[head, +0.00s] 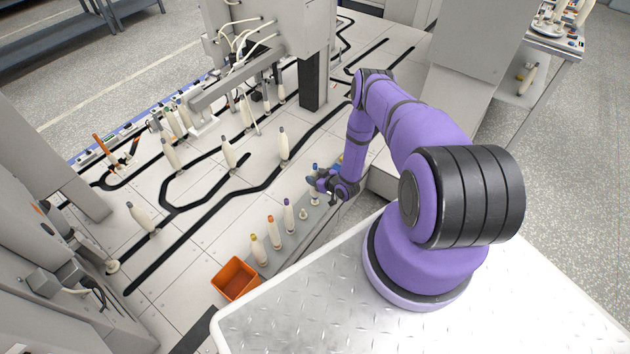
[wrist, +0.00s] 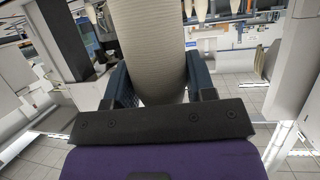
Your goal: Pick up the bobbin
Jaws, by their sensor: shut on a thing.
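My gripper (head: 322,184) is at the far end of a grey bobbin strip in the head view. It is shut on a pale bobbin (head: 315,199) with a blue tip, which looks upright. I cannot tell whether its base touches the strip. In the wrist view the bobbin (wrist: 148,45) shows large, with ribbed beige winding, between the two dark blue fingers of my gripper (wrist: 158,75). Its ends are out of that view. Other bobbins stand in the row: one with a purple tip (head: 289,216), one orange (head: 273,232) and one yellow (head: 258,249).
A short, bare peg (head: 303,214) stands between the held bobbin and the purple-tipped one. An orange bin (head: 236,279) is at the near end of the row.

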